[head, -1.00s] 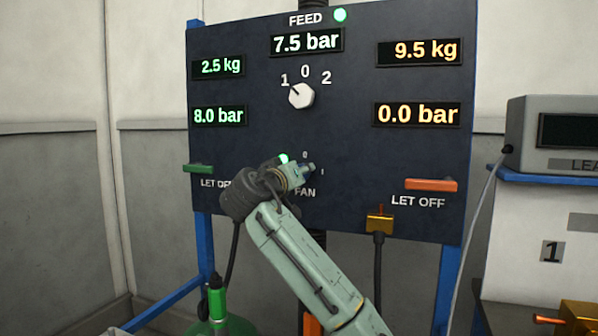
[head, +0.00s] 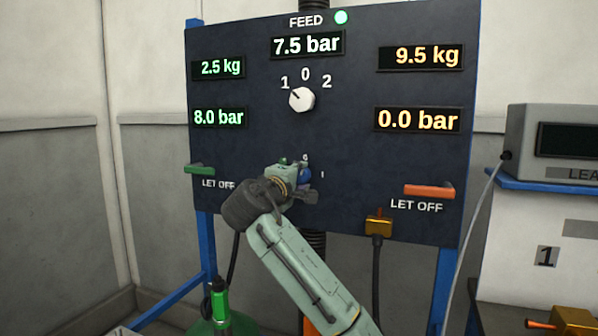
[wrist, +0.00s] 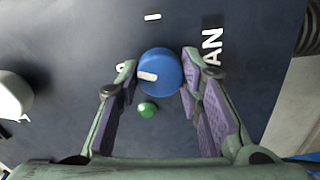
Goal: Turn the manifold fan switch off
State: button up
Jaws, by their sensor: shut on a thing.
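The manifold fan switch is a round blue knob (head: 305,176) low in the middle of the dark panel, partly hidden by my gripper (head: 306,184) in the head view. In the wrist view the blue knob (wrist: 161,70) sits between the two fingers of my gripper (wrist: 159,64), which is shut on it. The knob's white mark points left in that view, toward the partly hidden 0 label (wrist: 120,68); the I label (wrist: 152,17) is at the top. The green fan lamp (wrist: 148,109) beside the knob looks unlit.
The white feed knob (head: 301,99) is above, turned toward 1. The green let-off lever (head: 200,170) is to the left and the orange let-off lever (head: 429,191) to the right. A brass fitting with a hose (head: 379,224) is at the panel's lower edge.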

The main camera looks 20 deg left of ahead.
jog(key=n+p, duration=0.2)
jog(key=n, duration=0.2)
jog(key=shift+n, duration=0.3)
dwell(0.3)
jog(key=o, duration=1.2)
jog(key=shift+c, duration=0.2)
jog(key=s, duration=1.2)
jog(key=shift+a, duration=0.2)
